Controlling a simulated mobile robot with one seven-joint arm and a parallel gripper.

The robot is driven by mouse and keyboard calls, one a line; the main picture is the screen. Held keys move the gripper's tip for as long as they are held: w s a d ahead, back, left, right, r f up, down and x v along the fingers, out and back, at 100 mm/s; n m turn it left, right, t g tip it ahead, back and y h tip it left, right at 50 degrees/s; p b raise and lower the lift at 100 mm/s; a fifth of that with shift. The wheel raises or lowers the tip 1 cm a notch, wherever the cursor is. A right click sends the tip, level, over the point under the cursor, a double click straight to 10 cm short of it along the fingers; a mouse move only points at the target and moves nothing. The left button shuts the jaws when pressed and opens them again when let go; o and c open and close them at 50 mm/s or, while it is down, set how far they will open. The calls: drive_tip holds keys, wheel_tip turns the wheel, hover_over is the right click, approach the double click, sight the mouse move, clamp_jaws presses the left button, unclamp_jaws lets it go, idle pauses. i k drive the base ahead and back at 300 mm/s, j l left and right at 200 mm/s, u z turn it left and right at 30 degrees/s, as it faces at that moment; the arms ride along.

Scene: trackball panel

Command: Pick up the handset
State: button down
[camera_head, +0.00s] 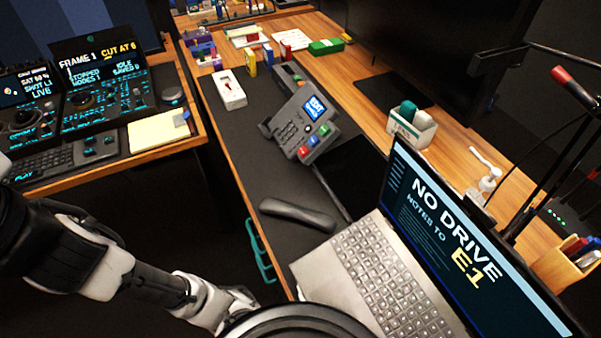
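The handset (298,214) is a dark, slightly curved bar lying on the black desk mat (243,150), just left of the open laptop's upper corner. The desk phone (305,122) stands farther back on the mat, with a lit blue screen, a keypad and coloured keys. The handset lies apart from the phone. My arm reaches in from the left, and its wrist end is low in the picture, below and left of the handset. My gripper's fingers do not show; a dark round shape covers the bottom edge there.
The laptop (365,270) stands close right of the handset. A dark flat pad (352,172) lies behind it. A white box (229,90) and a white holder (411,130) stand farther back. A teal rack (260,250) hangs at the desk's left edge. The mat left of the phone is clear.

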sight(324, 223)
drive_tip(key=l+u, duration=0.35)
drive_tip(key=k+l+u, duration=0.15)
drive_tip(key=l+u, duration=0.15)
drive_tip(key=k+l+u, duration=0.15)
drive_tip(key=l+u, duration=0.2)
drive_tip(key=k+l+u, duration=0.2)
drive_tip(key=l+u, duration=0.15)
